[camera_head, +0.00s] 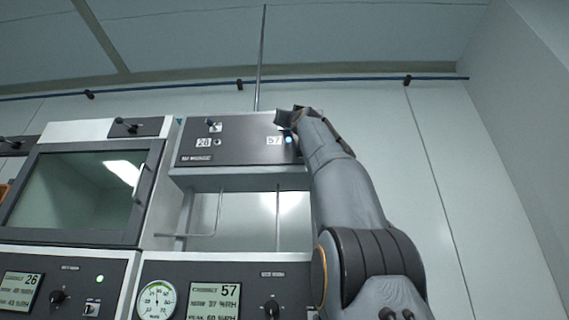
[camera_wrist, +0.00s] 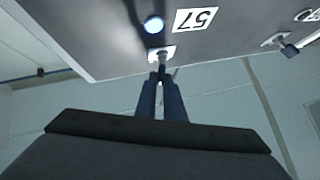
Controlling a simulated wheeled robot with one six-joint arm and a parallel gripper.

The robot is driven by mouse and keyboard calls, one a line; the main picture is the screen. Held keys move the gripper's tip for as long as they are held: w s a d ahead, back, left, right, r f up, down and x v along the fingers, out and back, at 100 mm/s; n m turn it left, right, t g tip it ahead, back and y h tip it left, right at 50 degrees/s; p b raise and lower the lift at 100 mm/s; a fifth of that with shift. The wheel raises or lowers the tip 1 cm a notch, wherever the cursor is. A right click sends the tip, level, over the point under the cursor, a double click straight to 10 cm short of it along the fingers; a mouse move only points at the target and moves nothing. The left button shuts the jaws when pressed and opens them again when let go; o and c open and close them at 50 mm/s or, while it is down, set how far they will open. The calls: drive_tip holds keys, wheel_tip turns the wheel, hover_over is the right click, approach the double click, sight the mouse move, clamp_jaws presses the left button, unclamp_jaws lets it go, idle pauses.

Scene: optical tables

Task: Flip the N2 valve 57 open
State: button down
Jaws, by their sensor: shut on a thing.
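The N2 valve 57 is a small toggle on the dark upper panel; its white base plate (camera_wrist: 161,54) shows in the wrist view, beside the 57 label (camera_wrist: 195,19) and a lit bluish-white lamp (camera_wrist: 153,25). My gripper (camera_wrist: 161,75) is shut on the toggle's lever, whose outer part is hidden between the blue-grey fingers. In the head view my gripper (camera_head: 285,117) is at the right end of the panel, just above the 57 label (camera_head: 274,141) and the lit lamp (camera_head: 289,138). The toggle is mostly hidden there.
The valve 28 toggle (camera_head: 211,123) is on the same panel (camera_head: 235,151), to the left, with an unlit lamp. Below are a gauge (camera_head: 157,300) and the 57 display (camera_head: 215,300). A glass-fronted chamber (camera_head: 75,195) stands left. Right of my arm is bare wall.

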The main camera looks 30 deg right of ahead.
drive_tip(key=shift+d+f+n+t+y, duration=0.15)
drive_tip(key=shift+d+f+n+y, duration=0.2)
drive_tip(key=shift+y, duration=0.6)
drive_tip(key=shift+d+n+t+y, duration=0.15)
drive_tip(key=shift+n+y, duration=0.3)
drive_tip(key=shift+y, duration=0.5)
drive_tip(key=shift+n+y+p, duration=0.3)
drive_tip(key=shift+n+y, duration=0.1)
drive_tip(key=shift+y, duration=0.5)
drive_tip(key=c, duration=1.9)
unclamp_jaws()
drive_tip(key=shift+o, duration=0.2)
drive_tip(key=shift+s+r, duration=0.1)
drive_tip(key=b+v, duration=0.7)
drive_tip(key=b, duration=0.1)
drive_tip(key=shift+s+f+b, duration=0.2)
drive_tip(key=shift+f+b, duration=0.1)
drive_tip(key=shift+f, duration=0.05)
